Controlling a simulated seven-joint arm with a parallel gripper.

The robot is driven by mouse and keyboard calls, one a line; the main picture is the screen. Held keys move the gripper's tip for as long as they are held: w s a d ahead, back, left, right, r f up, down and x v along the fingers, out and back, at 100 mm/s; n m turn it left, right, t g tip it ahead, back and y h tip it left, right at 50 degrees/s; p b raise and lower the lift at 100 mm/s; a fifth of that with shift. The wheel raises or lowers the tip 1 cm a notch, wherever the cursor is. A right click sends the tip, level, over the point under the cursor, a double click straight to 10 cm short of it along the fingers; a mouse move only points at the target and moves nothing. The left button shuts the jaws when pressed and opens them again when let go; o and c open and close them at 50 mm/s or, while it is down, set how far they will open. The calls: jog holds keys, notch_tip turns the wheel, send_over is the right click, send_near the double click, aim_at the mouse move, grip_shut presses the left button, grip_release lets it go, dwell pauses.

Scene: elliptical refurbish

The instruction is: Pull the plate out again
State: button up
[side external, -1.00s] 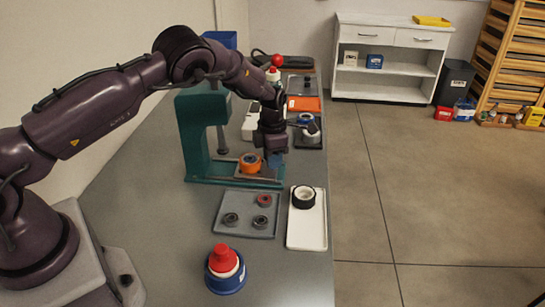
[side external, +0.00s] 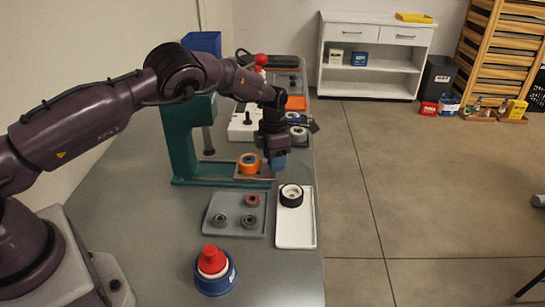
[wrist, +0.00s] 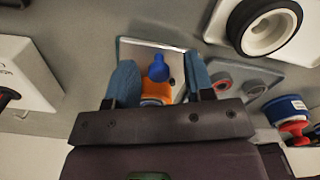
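The teal press (side external: 182,150) stands on the bench. Its flat plate (side external: 267,175) sticks out on the right side of the press base and carries an orange ring (side external: 249,164). In the wrist view the plate (wrist: 132,52) is grey, with a blue knob (wrist: 158,70) on it and the orange ring (wrist: 160,90) behind, partly covered by my gripper. My gripper (wrist: 160,80) is open, its blue fingers on either side of the knob with a gap on each side. In the side view my gripper (side external: 277,163) is low over the plate's outer end, hiding the knob.
A white tray (side external: 295,232) holds a black-and-white ring (side external: 291,195). Beside it a grey tray (side external: 236,229) holds several small rings. A blue, white and red stacked piece (side external: 214,270) stands at the front. More trays and parts lie behind the press, near the bench edge.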

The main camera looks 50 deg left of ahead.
aim_at(259, 173)
notch_tip(259, 173, up, 13)
dwell(0.6)
jog(key=s+d+r+m+t, duration=0.1)
jog(key=s+r+m+t, duration=0.1)
jog(key=s+r+m, duration=0.4)
jog(key=s+d+r+m+t, duration=0.1)
jog(key=s+r+m, duration=0.5)
jog(key=s+m, duration=0.9)
jog(key=s+d+r+m+t, duration=0.2)
jog(key=s+r+m, duration=0.4)
jog(key=s+m, duration=0.4)
jog(key=s, duration=0.4)
jog(key=shift+d+t, duration=0.3)
jog(key=shift+d, duration=0.05)
